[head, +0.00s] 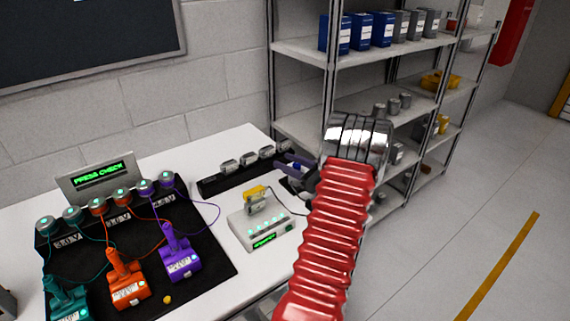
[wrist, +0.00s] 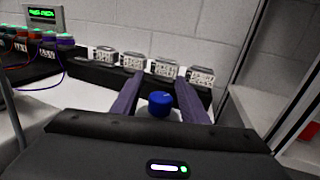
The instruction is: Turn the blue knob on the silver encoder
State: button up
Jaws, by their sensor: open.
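In the wrist view, the blue knob (wrist: 160,102) stands upright between the two dark purple fingers of my gripper (wrist: 160,77). The fingers are spread, with a visible gap on each side of the knob. In the head view, my gripper (head: 291,163) is at the right end of the white table, partly behind my red arm. The knob is hard to make out there.
A dark strip with several silver modules (wrist: 130,58) lies behind the knob by the wall. A white box with a green display (head: 264,226) stands on the table (head: 215,150). A black mat (head: 215,279) holds several coloured tools. A metal shelf (head: 300,50) is close at right.

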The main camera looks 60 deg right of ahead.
jog(key=shift+w, duration=0.25)
jog(key=shift+c, duration=0.4)
jog(key=c, duration=0.9)
jog(key=shift+o, duration=0.3)
jog(key=shift+s+a, duration=0.1)
jog(key=shift+a, duration=0.2)
jog(key=shift+d, duration=0.25)
grip_shut()
